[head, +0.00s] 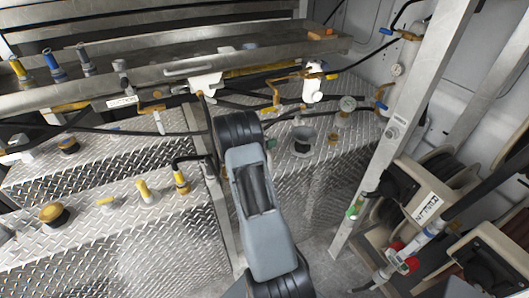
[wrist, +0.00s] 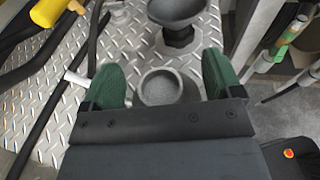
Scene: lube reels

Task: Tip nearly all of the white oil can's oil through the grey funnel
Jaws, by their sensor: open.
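The grey funnel (head: 303,137) stands upright on the diamond-plate deck, just right of my arm in the head view. In the wrist view, a dark grey funnel (wrist: 180,12) on a black neck stands at the top. A pale grey, round, open-topped vessel (wrist: 162,87) lies between my green fingertips in that view; it may be the white oil can, but its shading leaves this unclear. My gripper (wrist: 160,84) is open, with gaps beside the vessel. The gripper's lower body hides the vessel's near part.
Dark hoses cross the deck to the left. A metal post (head: 392,130) and hose reels (head: 430,190) stand at the right. Yellow-capped fittings (head: 181,181) stand on the left deck.

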